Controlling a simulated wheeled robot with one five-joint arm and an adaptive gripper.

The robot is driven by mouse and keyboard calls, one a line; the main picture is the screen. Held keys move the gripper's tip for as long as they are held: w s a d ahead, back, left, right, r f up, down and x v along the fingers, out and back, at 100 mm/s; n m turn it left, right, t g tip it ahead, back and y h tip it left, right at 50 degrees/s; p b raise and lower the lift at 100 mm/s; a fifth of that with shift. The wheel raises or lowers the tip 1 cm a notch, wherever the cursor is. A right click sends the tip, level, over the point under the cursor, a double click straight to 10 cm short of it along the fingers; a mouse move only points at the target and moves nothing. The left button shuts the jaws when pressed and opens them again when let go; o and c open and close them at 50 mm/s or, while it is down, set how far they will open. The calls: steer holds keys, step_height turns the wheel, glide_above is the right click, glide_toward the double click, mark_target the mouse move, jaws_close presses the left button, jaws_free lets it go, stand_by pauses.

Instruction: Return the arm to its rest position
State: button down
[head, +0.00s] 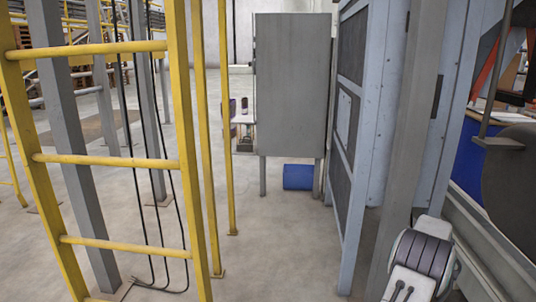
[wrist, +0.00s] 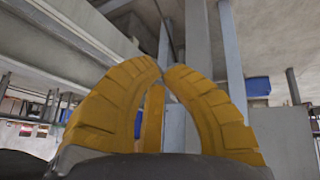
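My gripper (wrist: 162,68) shows in the wrist view as two yellow ribbed fingers that curve in until their tips meet or nearly meet. It looks shut, with no object held at the tips. A yellow upright strip shows in the gap behind the fingers; I cannot tell what it is. In the head view, part of my white and grey arm (head: 424,262) is at the lower right, close to a grey post. My gripper does not show in that view.
A yellow ladder-like frame (head: 112,158) stands at the left. A grey cabinet (head: 293,85) on legs is ahead, with a blue object (head: 298,177) under it. A blue-grey panelled frame (head: 348,110) and grey post (head: 412,130) stand at the right. Floor between is clear.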

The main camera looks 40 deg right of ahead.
steer(key=w+a+r+g+y+p, duration=0.1)
steer(key=a+y, duration=0.1)
steer(key=a, duration=0.9)
steer(key=w+a+r+m+y+p, duration=0.1)
steer(key=a+y, duration=0.2)
steer(key=a, duration=0.8)
steer(key=w+a+r+g+y+p, duration=0.1)
steer(key=a+r+y, duration=0.1)
steer(key=a, duration=0.9)
steer(key=a+r+n+t+p, duration=0.2)
steer(key=a+r+n+p, duration=0.2)
steer(key=a+r, duration=0.6)
steer(key=w+a+r+n+t+p, duration=0.1)
steer(key=a+r+n+p, duration=0.3)
steer(key=a, duration=1.7)
steer(key=shift+w+r+n+t+h, duration=0.15)
steer(key=shift+r+n+t+h, duration=0.25)
steer(key=shift+r+n, duration=2.15)
steer(key=shift+a+r+m, duration=0.2)
steer(key=shift+r+m, duration=0.15)
steer(key=shift+r, duration=0.1)
